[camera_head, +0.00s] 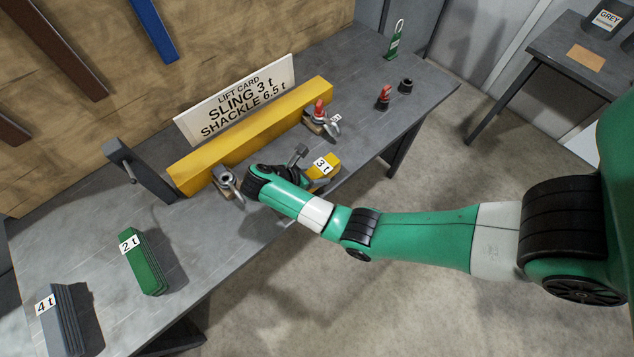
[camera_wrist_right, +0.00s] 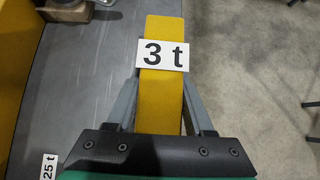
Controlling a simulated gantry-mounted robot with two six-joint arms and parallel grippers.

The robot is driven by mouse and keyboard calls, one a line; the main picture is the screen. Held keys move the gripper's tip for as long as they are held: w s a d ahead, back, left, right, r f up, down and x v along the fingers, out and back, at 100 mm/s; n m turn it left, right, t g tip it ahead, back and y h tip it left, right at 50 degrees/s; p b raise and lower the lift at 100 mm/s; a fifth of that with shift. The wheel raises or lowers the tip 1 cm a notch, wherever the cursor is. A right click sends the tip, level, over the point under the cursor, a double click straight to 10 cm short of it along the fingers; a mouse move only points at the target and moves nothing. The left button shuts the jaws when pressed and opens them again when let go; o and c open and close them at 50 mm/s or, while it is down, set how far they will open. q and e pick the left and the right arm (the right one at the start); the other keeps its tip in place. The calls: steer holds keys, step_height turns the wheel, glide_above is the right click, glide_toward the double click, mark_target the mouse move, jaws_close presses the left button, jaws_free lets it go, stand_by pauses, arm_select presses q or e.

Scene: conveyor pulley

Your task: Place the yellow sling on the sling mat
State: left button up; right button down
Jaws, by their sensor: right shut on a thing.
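The yellow sling, tagged 3 t, shows in the head view (camera_head: 326,170) near the table's front edge and in the right wrist view (camera_wrist_right: 161,110). My right gripper (camera_wrist_right: 160,88) is shut on it, one finger on each side. In the head view my right gripper (camera_head: 310,165) is partly hidden by its own wrist. The sling appears to overhang the table's front edge in the wrist view; its height above the table is hard to judge. I cannot make out the sling mat. My left gripper is not in view.
A yellow beam (camera_head: 250,136) runs along the table behind the sling, with shackles (camera_head: 227,182) near it. A lift card (camera_head: 240,98) stands behind. A green 2 t sling (camera_head: 145,262) and a grey 4 t sling (camera_head: 66,318) lie left.

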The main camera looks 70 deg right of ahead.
steer(key=f+b, duration=0.1)
steer(key=f, duration=0.1)
steer(key=f+b, duration=0.1)
steer(key=shift+w+d+f, duration=0.1)
steer(key=shift+d+f, duration=0.25)
steer(key=shift+d, duration=0.05)
steer(key=shift+f, duration=0.15)
steer(key=shift+a, duration=0.1)
steer(key=c, duration=0.7)
jaws_free()
steer(key=shift+f, duration=0.15)
steer(key=shift+c, duration=0.2)
steer(key=o, duration=0.5)
steer(key=shift+c, duration=0.2)
